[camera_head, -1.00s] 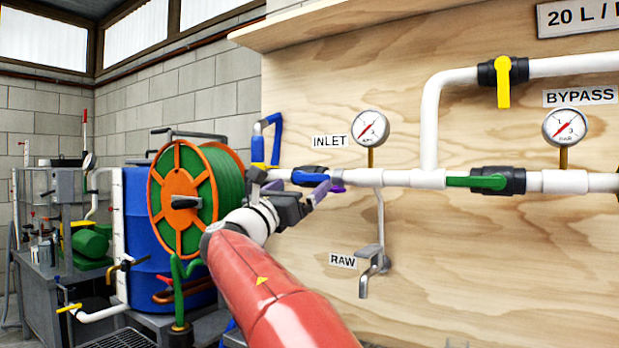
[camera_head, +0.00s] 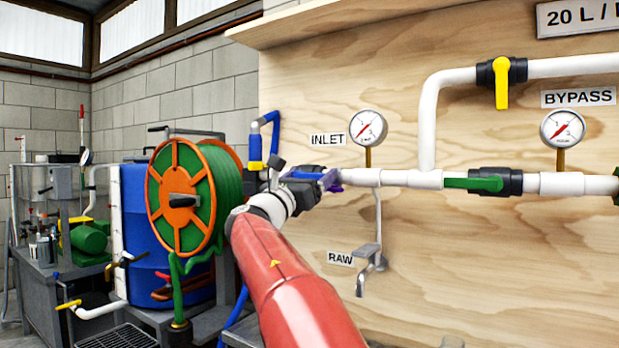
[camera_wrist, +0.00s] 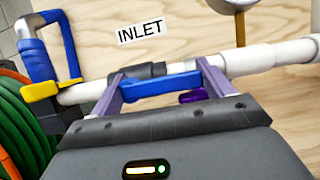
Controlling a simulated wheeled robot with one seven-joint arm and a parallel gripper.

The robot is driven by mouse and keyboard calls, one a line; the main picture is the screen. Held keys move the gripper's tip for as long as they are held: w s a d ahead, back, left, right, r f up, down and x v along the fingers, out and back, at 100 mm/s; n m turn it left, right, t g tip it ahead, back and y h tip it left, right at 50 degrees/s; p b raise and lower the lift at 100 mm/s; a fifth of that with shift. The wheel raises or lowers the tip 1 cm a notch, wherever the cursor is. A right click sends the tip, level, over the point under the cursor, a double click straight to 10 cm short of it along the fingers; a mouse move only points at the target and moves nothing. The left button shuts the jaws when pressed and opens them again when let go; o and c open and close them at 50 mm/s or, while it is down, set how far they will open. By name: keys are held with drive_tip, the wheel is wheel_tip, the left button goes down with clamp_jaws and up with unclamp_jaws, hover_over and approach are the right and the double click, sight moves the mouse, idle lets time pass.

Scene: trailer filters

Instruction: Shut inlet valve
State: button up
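The inlet valve (camera_head: 313,168) is a dark body on the white pipe, below and left of the INLET label. Its blue lever handle (camera_wrist: 160,86) lies roughly along the pipe in the wrist view; in the head view it is mostly hidden by my gripper. My gripper (camera_wrist: 160,88) is in front of the handle, with its two purple fingers wide apart, one near each end of the handle. It also shows in the head view (camera_head: 322,182). The handle is between the fingers; I cannot tell whether either finger touches it.
The INLET gauge (camera_head: 368,127) stands on the pipe right of the valve. A RAW tap (camera_head: 368,262) hangs below. The hose reel (camera_head: 180,200) is close to my arm. A green-handled valve (camera_head: 475,183) is farther right.

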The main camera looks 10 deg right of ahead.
drive_tip(key=c, duration=0.5)
drive_tip(key=shift+f+m+g+h, duration=0.25)
drive_tip(key=shift+m+g+h, duration=0.15)
drive_tip(key=shift+m, duration=0.8)
drive_tip(key=o, duration=1.3)
drive_tip(key=shift+o, duration=0.2)
drive_tip(key=b+v, duration=0.2)
drive_tip(key=v, duration=0.5)
drive_tip(key=shift+s+a+f, duration=0.2)
drive_tip(key=shift+a, duration=0.1)
drive_tip(key=shift+c, duration=0.4)
